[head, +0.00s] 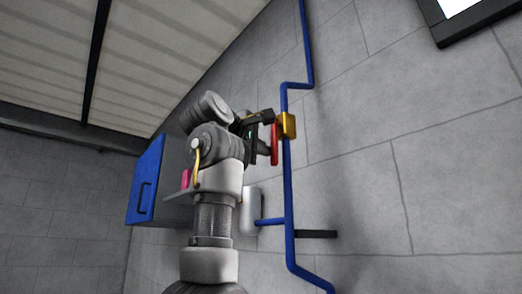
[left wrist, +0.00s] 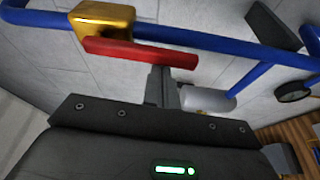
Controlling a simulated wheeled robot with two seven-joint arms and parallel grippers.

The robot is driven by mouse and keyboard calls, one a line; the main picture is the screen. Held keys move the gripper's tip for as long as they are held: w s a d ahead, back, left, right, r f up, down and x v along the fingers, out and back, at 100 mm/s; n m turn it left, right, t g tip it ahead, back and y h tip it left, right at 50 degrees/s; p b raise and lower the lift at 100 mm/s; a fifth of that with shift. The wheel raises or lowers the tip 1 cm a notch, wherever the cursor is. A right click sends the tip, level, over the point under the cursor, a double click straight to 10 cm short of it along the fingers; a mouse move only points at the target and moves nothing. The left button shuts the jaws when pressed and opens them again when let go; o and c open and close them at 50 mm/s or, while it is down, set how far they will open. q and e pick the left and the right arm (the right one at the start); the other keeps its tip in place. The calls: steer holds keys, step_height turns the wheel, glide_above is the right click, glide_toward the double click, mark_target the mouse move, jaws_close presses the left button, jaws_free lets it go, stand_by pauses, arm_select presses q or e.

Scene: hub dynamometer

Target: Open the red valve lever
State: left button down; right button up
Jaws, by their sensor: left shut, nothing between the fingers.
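The red valve lever (head: 275,145) hangs below the yellow valve body (head: 288,125) on a blue wall pipe (head: 287,185). In the left wrist view the lever (left wrist: 140,53) runs roughly along the pipe, with the valve body (left wrist: 103,17) at its left end. My left gripper (head: 265,146) is beside the lever in the head view. My right gripper is in neither view.
A pale cylinder (head: 250,212) and a dark bar (head: 317,234) are below the lever. A round dark gauge-like part (left wrist: 293,91) is at right.

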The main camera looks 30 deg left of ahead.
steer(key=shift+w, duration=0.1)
